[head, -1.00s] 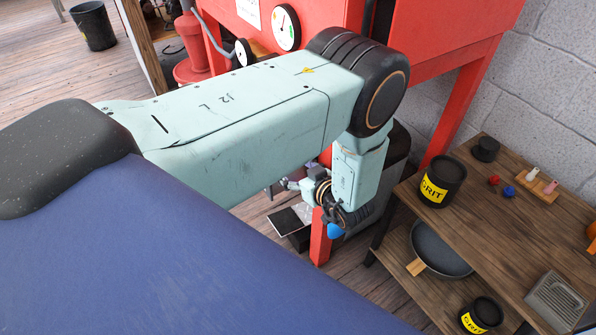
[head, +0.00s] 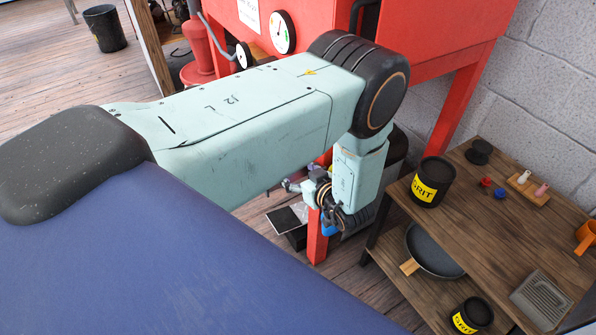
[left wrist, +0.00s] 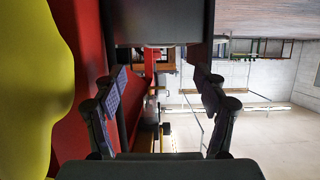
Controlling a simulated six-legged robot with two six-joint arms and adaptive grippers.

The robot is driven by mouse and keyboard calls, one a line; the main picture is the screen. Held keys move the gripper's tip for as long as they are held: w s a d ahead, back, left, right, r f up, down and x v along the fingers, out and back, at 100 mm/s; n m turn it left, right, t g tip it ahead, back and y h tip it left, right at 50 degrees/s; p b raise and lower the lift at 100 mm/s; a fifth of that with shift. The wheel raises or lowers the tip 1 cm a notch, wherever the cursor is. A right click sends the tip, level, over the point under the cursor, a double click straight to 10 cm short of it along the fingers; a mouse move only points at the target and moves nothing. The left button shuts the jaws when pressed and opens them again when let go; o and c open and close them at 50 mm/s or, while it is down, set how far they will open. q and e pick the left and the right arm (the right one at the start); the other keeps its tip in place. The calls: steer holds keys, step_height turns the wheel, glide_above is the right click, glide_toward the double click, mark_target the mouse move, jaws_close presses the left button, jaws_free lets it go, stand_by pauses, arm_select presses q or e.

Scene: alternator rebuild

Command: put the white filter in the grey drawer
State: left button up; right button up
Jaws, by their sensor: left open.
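My left gripper (head: 328,215) hangs low beside a leg of the red cabinet in the head view, partly hidden by my own arm. In the left wrist view (left wrist: 160,105) its two fingers are spread apart with nothing between them. I do not see a white filter in either view. I cannot make out a grey drawer in either view. My right gripper is not in view.
A red cabinet (head: 425,45) stands behind my left arm. On the right, a wooden shelf unit (head: 470,215) holds a black grit tin (head: 432,182), a dark pan (head: 433,252), a grey ribbed block (head: 541,298) and an orange mug (head: 586,236). Wooden floor is open at upper left.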

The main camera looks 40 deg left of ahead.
arm_select(q)
steer(key=shift+s, duration=0.1)
steer(key=s+d+f+m+h, duration=0.2)
steer(key=s+f+m+h, duration=0.15)
steer(key=s, duration=0.35)
steer(key=s+d+f+m+h, duration=0.1)
steer(key=s+f+m+h, duration=0.25)
steer(key=s+m, duration=0.2)
steer(key=s+d+r+m+g+h, duration=0.1)
steer(key=s+d+m+g+h, duration=0.1)
steer(key=s, duration=0.7)
steer(key=s+d+r+m+g+h, duration=0.2)
steer(key=s+d, duration=0.4)
steer(key=s, duration=0.4)
steer(key=shift+g+h, duration=0.7)
steer(key=shift+h, duration=0.2)
steer(key=shift+s+a+r, duration=0.1)
steer(key=shift+s+a, duration=0.05)
